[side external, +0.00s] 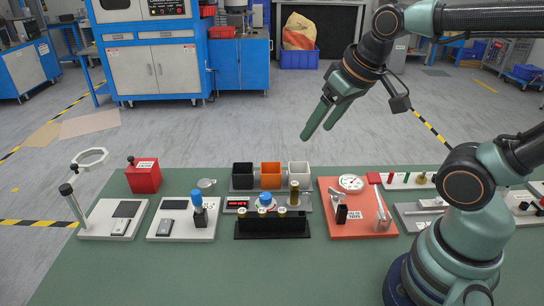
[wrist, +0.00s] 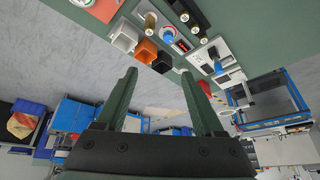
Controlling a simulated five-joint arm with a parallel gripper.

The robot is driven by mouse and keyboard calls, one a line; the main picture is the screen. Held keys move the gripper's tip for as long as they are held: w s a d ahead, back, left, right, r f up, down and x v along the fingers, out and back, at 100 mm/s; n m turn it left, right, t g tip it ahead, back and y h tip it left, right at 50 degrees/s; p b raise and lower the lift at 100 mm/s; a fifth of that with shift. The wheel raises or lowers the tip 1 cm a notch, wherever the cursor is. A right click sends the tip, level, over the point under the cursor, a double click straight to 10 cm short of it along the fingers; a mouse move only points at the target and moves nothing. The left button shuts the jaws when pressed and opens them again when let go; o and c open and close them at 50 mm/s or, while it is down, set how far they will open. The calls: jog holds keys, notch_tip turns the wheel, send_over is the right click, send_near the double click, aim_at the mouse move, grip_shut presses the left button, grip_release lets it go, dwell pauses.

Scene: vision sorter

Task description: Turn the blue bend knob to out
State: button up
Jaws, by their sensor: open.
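A blue round knob (side external: 265,198) stands on a grey panel with a red display, behind a black rack. The knob also shows in the wrist view (wrist: 168,37). Its pointer direction and labels are too small to read. A second blue-topped part (side external: 197,196) stands on a black post on a white plate to the left. Which one is the bend knob I cannot tell for sure. My gripper (side external: 316,133) is open and empty, in the air above and behind the bench, well apart from both. Its two green fingers (wrist: 158,72) show in the wrist view.
Black, orange and white bins (side external: 270,173) stand behind the panel. A brass post (side external: 294,190) rises right of the knob. The black rack (side external: 272,227) holds several round cream-topped parts. A red board (side external: 350,220) with a gauge lies right. The bench front (side external: 200,275) is clear.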

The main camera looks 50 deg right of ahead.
jog(key=w+a+f+m+g, duration=0.1)
jog(key=w+f+m+g, duration=0.2)
jog(key=w+m, duration=0.5)
jog(key=m+g, duration=0.2)
jog(key=m, duration=0.8)
send_near(265, 196)
notch_tip(265, 196, down, 9)
jog(key=shift+w+r, duration=0.15)
jog(key=shift+r, duration=0.05)
grip_shut()
